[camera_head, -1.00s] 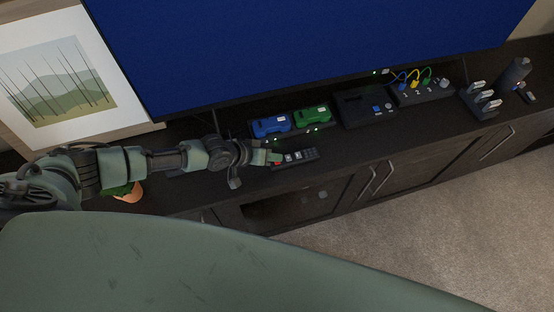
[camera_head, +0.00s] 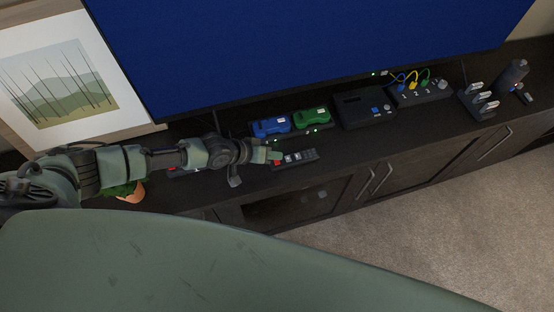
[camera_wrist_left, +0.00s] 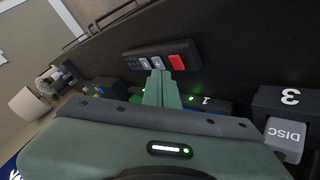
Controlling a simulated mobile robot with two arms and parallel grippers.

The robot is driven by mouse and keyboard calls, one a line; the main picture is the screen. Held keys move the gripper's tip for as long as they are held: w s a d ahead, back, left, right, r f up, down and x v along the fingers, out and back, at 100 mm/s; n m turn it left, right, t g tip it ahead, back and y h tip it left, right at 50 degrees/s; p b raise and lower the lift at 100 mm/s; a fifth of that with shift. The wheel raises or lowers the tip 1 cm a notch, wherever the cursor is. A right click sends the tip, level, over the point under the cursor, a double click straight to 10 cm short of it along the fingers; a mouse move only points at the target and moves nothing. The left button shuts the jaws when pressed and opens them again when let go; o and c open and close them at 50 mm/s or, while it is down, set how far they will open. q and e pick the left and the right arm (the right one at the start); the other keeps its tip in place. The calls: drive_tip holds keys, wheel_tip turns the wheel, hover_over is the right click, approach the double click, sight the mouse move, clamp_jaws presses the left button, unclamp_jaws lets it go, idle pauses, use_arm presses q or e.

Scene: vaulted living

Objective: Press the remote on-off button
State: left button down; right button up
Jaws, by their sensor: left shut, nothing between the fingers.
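The dark remote (camera_head: 301,157) lies on the black TV cabinet, with pale buttons and a red button (camera_head: 277,162) at its left end. My left gripper (camera_head: 276,155) is shut and empty, its green fingertips at that end, close to the red button. The wrist view shows the remote (camera_wrist_left: 145,60) past the fingertips (camera_wrist_left: 161,76). There the red button (camera_wrist_left: 179,61) is right of the tips and uncovered. I cannot tell whether the tips touch the remote. My right gripper is out of view.
A black box (camera_head: 363,107) and a unit with coloured cables (camera_head: 420,92) stand to the right. The large screen (camera_head: 300,45) is blue.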

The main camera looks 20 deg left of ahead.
sight(274, 163)
use_arm(q)
wheel_tip(274, 163, up, 5)
drive_tip(key=p, duration=0.3)
drive_tip(key=shift+f+p, duration=0.15)
drive_tip(key=shift+p, duration=0.2)
idle(0.4)
